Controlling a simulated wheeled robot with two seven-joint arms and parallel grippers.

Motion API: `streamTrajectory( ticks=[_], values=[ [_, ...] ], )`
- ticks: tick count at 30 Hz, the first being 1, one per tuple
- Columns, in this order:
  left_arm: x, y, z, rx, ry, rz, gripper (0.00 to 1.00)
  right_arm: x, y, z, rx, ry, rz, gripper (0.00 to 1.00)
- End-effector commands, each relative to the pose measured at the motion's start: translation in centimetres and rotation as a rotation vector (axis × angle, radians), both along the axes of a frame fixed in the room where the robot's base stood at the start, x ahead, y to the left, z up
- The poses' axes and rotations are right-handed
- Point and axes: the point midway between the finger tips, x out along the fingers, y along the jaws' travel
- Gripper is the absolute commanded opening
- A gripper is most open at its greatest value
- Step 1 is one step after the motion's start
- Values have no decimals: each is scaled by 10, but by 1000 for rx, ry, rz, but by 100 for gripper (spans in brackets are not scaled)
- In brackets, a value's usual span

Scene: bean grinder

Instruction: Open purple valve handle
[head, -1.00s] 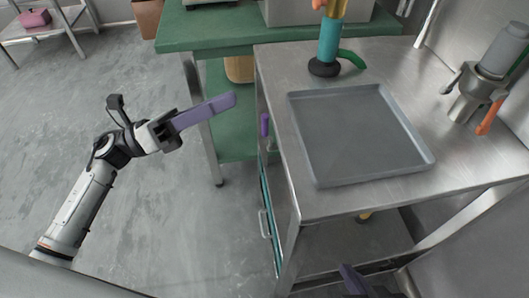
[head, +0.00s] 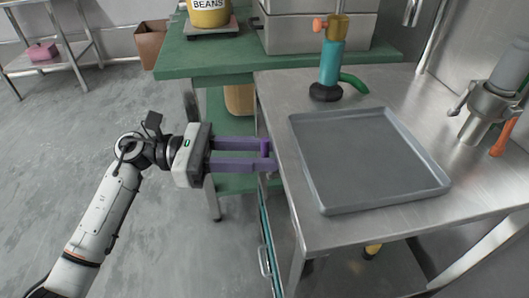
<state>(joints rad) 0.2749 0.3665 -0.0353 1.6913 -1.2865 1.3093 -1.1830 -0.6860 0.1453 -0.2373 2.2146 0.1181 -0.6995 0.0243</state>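The purple valve handle (head: 265,148) is a small upright piece at the left edge of the steel table. My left gripper (head: 264,155) comes in from the left with two long purple fingers. The fingers are apart, with a clear gap between them. Their tips overlap the handle in the head view; I cannot tell whether they touch it, and its colour blends with theirs. My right gripper is not in view.
A grey tray (head: 365,160) lies on the steel table (head: 330,235). A teal and yellow device with a green handle (head: 331,65) stands behind it. A green table (head: 170,62) is at the back. A grinder (head: 490,105) stands at the right.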

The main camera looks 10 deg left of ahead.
Motion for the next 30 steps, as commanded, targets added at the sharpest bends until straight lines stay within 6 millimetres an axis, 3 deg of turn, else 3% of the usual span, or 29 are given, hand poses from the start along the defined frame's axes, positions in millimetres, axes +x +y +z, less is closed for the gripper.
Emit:
streamTrajectory(
  ticks=[11,17,30],
  values=[
    [2,-9,0,0,0,0,30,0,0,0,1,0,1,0],
    [2,-8,0,-1,0,0,0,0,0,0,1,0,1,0],
    [3,-8,0,-10,25,0,0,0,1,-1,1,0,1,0]
  ],
)
